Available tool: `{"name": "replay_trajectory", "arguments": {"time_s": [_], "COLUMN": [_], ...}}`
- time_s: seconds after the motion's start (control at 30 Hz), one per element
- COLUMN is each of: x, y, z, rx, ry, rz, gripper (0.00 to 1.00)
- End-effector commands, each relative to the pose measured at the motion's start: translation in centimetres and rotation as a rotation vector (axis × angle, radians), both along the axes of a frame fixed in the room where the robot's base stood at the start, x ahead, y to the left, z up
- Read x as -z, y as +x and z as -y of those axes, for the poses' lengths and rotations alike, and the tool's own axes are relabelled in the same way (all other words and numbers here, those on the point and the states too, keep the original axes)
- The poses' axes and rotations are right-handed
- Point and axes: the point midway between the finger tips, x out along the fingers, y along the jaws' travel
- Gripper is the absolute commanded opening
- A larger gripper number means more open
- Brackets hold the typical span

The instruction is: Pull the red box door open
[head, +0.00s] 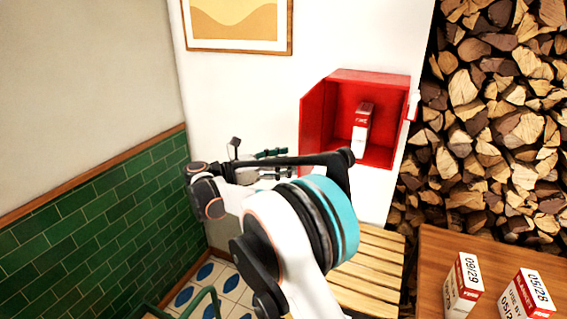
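The red box (378,95) is fixed to the white wall right of centre. Its front stands open and its inside shows. A red panel (316,127) stands out at its left side; I cannot tell whether this is the door or a side wall. A small white piece, possibly a handle, shows at its right edge (412,105). A red and white carton (361,132) stands inside. My gripper (287,163) is left of the red panel, pointing right, with its fingers apart and nothing seen between them. A black arm link partly hides it; contact with the panel cannot be told.
A slatted wooden bench (372,268) is below the box. A wooden table (430,250) at lower right bears two dated cartons (463,285). Stacked firewood (500,120) fills the right side.

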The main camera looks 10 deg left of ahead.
Motion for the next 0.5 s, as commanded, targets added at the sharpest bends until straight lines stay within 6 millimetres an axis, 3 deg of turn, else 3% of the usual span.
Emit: {"name": "replay_trajectory", "arguments": {"time_s": [0.27, 0.5], "x": [-0.2, -0.1], "y": [0.0, -2.4], "z": [-0.4, -4.0], "rx": [-0.005, -0.006], "ry": [-0.002, -0.001], "rz": [0.002, 0.002], "gripper": [0.42, 0.42]}}
